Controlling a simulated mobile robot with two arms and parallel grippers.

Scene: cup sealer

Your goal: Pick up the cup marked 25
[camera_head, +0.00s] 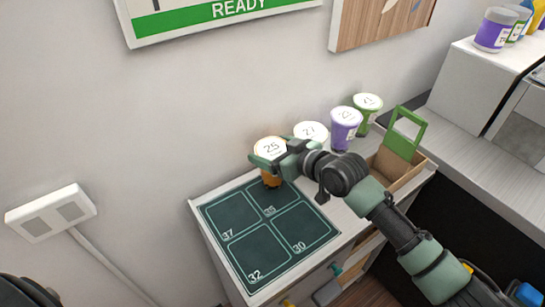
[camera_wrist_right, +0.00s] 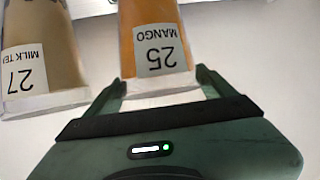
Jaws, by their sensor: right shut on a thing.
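The cup marked 25 (camera_head: 270,147) is orange with a pale lid and stands upright at the back edge of the dark pad. In the right wrist view the mango cup (camera_wrist_right: 155,40) shows upside down, its 25 label facing the camera. My right gripper (camera_wrist_right: 161,84) is shut on this cup near its lid, one finger on each side. In the head view the right gripper (camera_head: 274,163) hides part of the cup. I cannot tell whether its base touches the surface. My left gripper is not in view.
Cup 27 (camera_head: 310,131) stands close to the right of the held cup, with a purple cup (camera_head: 344,127) and a green cup (camera_head: 367,112) beyond. The pad (camera_head: 262,252) has empty numbered squares. A brown box (camera_head: 407,172) stands at right; the wall is behind.

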